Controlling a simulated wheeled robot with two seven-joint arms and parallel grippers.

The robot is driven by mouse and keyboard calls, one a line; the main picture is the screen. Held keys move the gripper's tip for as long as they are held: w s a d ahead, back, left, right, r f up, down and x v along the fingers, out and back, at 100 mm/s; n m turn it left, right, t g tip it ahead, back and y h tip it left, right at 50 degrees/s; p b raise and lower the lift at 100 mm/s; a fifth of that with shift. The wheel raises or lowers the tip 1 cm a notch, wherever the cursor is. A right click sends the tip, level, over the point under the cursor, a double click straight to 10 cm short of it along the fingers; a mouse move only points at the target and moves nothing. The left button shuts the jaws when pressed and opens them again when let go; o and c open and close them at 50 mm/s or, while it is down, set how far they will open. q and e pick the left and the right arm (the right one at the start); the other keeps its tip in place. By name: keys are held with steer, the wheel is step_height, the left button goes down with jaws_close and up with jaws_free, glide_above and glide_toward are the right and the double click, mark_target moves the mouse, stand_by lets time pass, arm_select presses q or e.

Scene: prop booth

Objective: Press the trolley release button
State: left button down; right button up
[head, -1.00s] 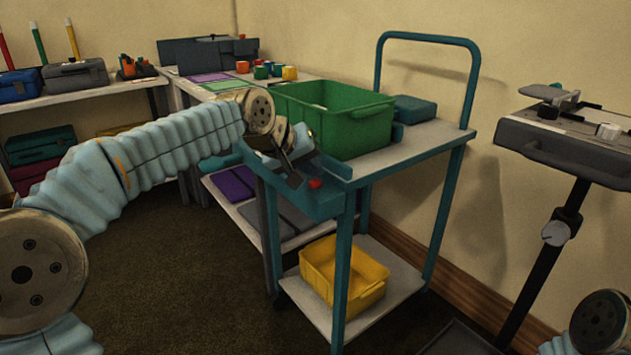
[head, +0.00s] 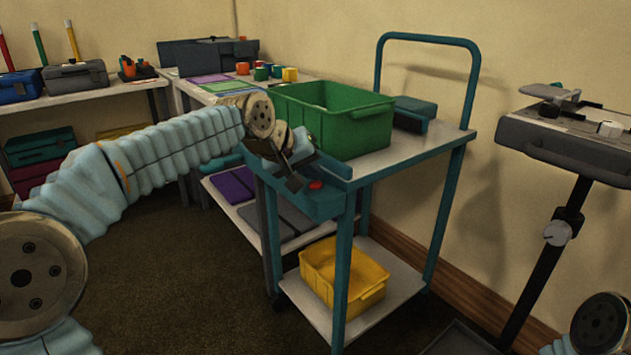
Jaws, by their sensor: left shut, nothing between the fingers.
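The teal trolley (head: 345,215) stands in the middle of the head view. A small red button (head: 316,185) sits on the teal panel at its near end. My left gripper (head: 293,181) is over this panel, just left of the button in the picture. Its dark fingers are shut and empty. The button's top shows clear of the fingers; I cannot tell whether a fingertip touches its side. My right gripper is out of view; only part of my right arm shows at the lower right.
A green crate (head: 350,133) and a teal-topped block (head: 416,106) stand on the trolley's top shelf. A yellow bin (head: 318,280) is on its lower shelf. Side tables stand behind and left; a grey stand (head: 570,145) is at the right.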

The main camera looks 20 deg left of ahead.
mark_target(311, 184)
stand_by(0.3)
arm_select(q)
steer(key=shift+r+p, duration=0.8)
steer(key=shift+p, duration=0.05)
step_height(311, 184, up, 5)
steer(key=p, duration=0.4)
stand_by(0.4)
